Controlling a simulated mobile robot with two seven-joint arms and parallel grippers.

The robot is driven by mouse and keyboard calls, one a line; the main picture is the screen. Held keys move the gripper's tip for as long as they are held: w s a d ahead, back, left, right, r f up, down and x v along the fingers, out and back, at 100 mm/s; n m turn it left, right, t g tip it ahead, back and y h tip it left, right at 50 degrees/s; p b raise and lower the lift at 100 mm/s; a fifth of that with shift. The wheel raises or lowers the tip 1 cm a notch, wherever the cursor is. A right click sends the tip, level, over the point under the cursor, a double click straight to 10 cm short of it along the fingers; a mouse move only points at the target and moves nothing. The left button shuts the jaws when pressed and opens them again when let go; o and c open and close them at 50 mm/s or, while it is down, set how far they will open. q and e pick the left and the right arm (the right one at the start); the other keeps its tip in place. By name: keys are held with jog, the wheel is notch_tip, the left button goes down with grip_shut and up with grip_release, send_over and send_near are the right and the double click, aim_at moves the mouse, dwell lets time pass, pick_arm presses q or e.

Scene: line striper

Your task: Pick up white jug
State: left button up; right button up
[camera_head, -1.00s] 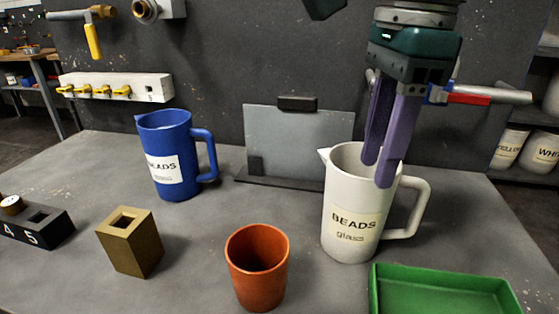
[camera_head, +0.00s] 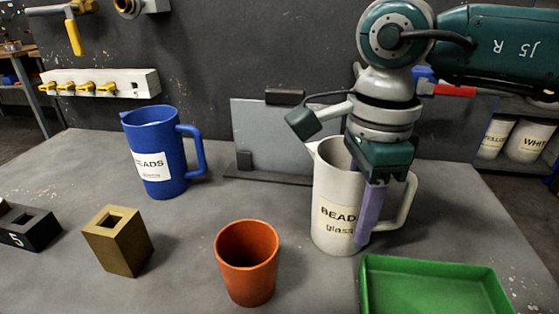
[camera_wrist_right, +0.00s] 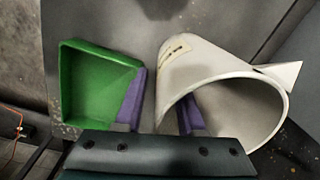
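The white jug (camera_head: 333,190), labelled "BEADS glass", stands upright on the grey table, its handle to the right. My right gripper (camera_head: 369,215) points down over the jug's rim on the handle side. In the right wrist view, my right gripper (camera_wrist_right: 162,88) is open, with one finger in the jug's mouth and the other outside. The wall of the jug (camera_wrist_right: 205,62) lies between them, with a gap on the outer side. My left gripper is not in view.
A green tray (camera_head: 428,262) sits close to the jug at the front right. An orange cup (camera_head: 247,285) and a brass block (camera_head: 127,252) stand to the left. A blue jug (camera_head: 158,140) stands at the back left. A grey panel (camera_head: 262,135) stands behind.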

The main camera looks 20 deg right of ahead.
grip_shut()
dwell(1.4)
